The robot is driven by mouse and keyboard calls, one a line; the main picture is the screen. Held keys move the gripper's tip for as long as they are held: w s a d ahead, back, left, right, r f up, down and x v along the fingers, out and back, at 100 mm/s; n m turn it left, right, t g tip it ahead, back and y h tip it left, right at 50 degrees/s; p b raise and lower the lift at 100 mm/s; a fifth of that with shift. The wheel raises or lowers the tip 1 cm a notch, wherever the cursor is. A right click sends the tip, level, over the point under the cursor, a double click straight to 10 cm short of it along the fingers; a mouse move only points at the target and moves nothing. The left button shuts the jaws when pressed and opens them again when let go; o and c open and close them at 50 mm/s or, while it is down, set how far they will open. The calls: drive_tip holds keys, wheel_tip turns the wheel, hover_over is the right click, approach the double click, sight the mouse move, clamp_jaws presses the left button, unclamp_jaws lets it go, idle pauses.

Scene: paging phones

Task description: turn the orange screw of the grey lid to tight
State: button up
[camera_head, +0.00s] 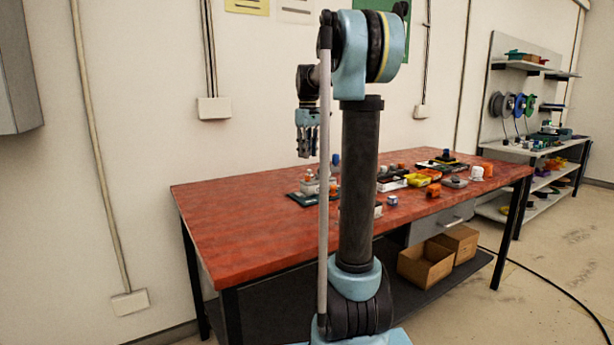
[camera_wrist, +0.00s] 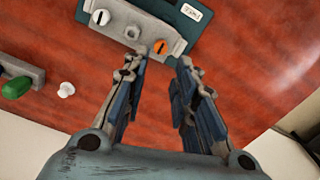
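The grey lid (camera_wrist: 128,27) lies at the top of the wrist view on a dark base, partly cut off by the picture's edge. Its orange screw (camera_wrist: 160,46) is a round slotted head near the lid's right end. My gripper (camera_wrist: 160,64) is open, its two fingers apart and empty, with the orange screw showing just past the gap between the fingertips. A white slotted screw (camera_wrist: 101,16) and a square grey nub sit further left on the lid. In the head view my gripper (camera_head: 307,146) hangs above the far left part of the table; whether it touches anything cannot be told.
The red table (camera_head: 245,225) is bare at its left front. A green-topped grey block (camera_wrist: 18,86) and a white knob (camera_wrist: 66,89) lie left in the wrist view. Several trays and small parts, including a yellow bin (camera_head: 417,181), crowd the table's right half.

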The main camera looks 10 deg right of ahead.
wheel_tip(320, 180, down, 9)
idle(0.4)
drive_tip(key=shift+c, duration=0.6)
